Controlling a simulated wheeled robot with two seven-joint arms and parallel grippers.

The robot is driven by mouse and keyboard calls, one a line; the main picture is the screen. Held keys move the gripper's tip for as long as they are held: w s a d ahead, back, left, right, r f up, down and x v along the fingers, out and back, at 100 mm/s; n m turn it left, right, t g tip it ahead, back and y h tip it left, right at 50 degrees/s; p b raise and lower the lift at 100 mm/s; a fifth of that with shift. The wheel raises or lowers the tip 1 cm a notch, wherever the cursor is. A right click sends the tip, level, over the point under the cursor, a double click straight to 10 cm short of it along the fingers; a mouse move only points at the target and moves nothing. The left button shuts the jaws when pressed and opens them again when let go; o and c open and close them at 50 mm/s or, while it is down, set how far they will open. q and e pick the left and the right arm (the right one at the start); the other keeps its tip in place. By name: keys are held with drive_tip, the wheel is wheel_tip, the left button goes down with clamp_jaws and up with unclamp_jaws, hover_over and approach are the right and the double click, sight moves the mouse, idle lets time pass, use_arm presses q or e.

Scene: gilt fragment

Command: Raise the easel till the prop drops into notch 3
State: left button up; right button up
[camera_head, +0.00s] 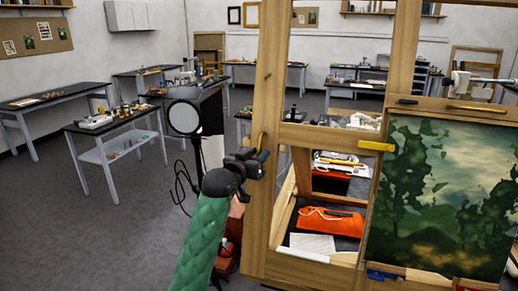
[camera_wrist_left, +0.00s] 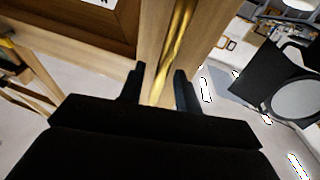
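The wooden easel (camera_head: 263,90) stands large at centre right, with a painting of dark green trees (camera_head: 440,200) on its right side. A brass handle (camera_head: 262,142) is on its left upright. In the left wrist view the brass handle (camera_wrist_left: 176,42) runs along the wood, its lower part between my fingers. My left gripper (camera_head: 262,157) is beside the left upright at the handle. Its fingers, also in the left wrist view (camera_wrist_left: 160,88), are apart, with gaps to the handle. My right gripper is not in view. I cannot make out the prop or the notches.
An orange cloth (camera_head: 328,221) lies within the easel's lower frame. Workbenches (camera_head: 112,122) stand at the left. Grey floor (camera_head: 95,225) at front left is clear.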

use_arm(q)
drive_tip(key=shift+w+d, duration=0.25)
drive_tip(key=shift+w, duration=0.2)
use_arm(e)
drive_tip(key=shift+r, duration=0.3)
use_arm(q)
clamp_jaws()
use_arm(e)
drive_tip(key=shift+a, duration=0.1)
use_arm(q)
drive_tip(key=shift+f, duration=0.1)
